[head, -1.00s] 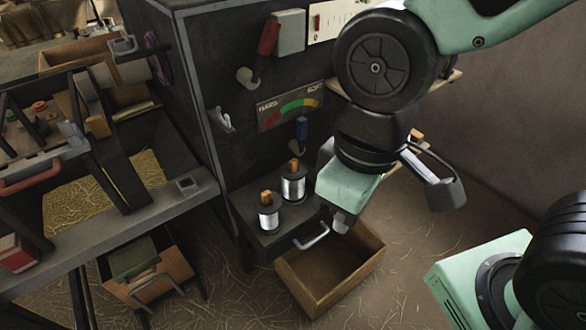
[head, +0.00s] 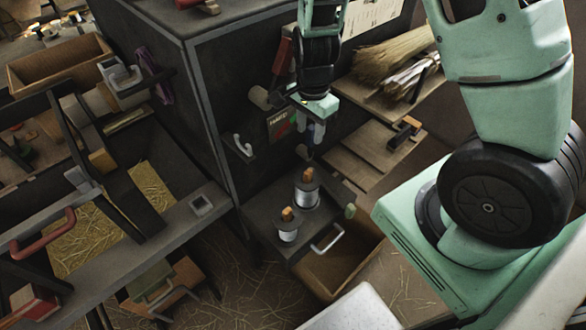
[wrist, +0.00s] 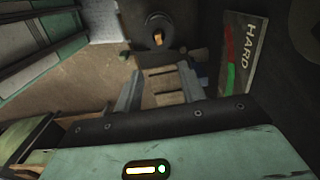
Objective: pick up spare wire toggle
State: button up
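Two silver wire spools stand upright on a dark shelf (head: 262,208), each with an orange wooden toggle on top. The rear spool's toggle (head: 307,175) and the front spool's toggle (head: 287,213) both show in the head view; I cannot tell which is the spare. My gripper (head: 313,133) hangs above and behind the rear spool, close to the panel, its fingers partly unclear there. In the wrist view my gripper (wrist: 160,88) has its fingers apart with nothing held between them. A small orange toggle (wrist: 158,37) on a dark round part shows beyond the fingertips.
The HARD/SOFT gauge (wrist: 237,55) is close on the right of the wrist view. A wooden drawer with a pale handle (head: 327,238) is below the spools. Broom straw bundles (head: 385,62) and wooden boards (head: 372,150) lie to the right. A workbench (head: 125,245) fills the left.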

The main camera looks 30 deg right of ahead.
send_over(308, 172)
notch_tip(308, 172, down, 12)
jog(key=shift+w+r+p, duration=0.15)
jog(key=shift+r+p, duration=0.05)
jog(key=shift+p, duration=0.15)
jog(key=shift+f+p, duration=0.8)
jog(key=shift+f, duration=1.95)
jog(key=c, duration=0.9)
